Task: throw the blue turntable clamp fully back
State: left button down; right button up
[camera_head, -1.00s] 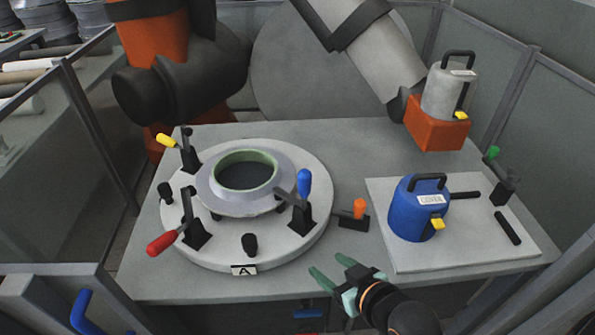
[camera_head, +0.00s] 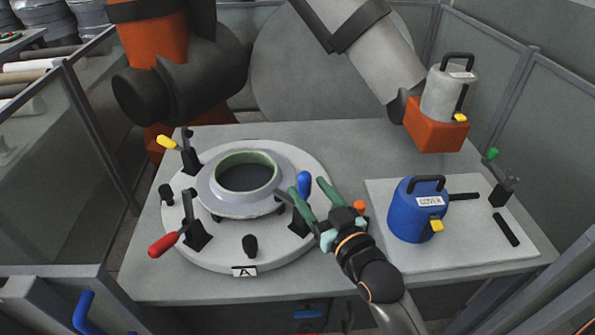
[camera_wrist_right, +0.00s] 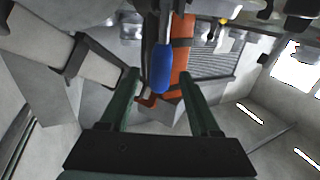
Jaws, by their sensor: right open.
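The blue turntable clamp shows its upright blue handle (camera_head: 304,184) at the right side of the round white turntable (camera_head: 160,225). My right gripper (camera_head: 308,195) is open at this clamp in the head view, its green fingers overlapping the clamp's base and lever. In the right wrist view the blue handle (camera_wrist_right: 162,69) stands between the two open fingers (camera_wrist_right: 160,85), toward their tips; I cannot tell whether either finger touches it. A ring-shaped mould (camera_head: 247,190) with a green rim sits on the turntable. My left gripper is not in view.
Yellow-handled (camera_head: 167,141) and red-handled (camera_head: 164,244) clamps stand on the turntable's left side. An orange knob (camera_head: 359,207) is just right of my gripper. A blue cover pot (camera_head: 410,215) stands on the white board (camera_head: 460,258) at right. The table's back middle is clear.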

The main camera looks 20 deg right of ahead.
jog(key=shift+w+a, duration=0.2)
jog(key=shift+w, duration=1.3)
jog(key=shift+w+a, duration=0.15)
jog(key=shift+w, duration=1.3)
grip_shut()
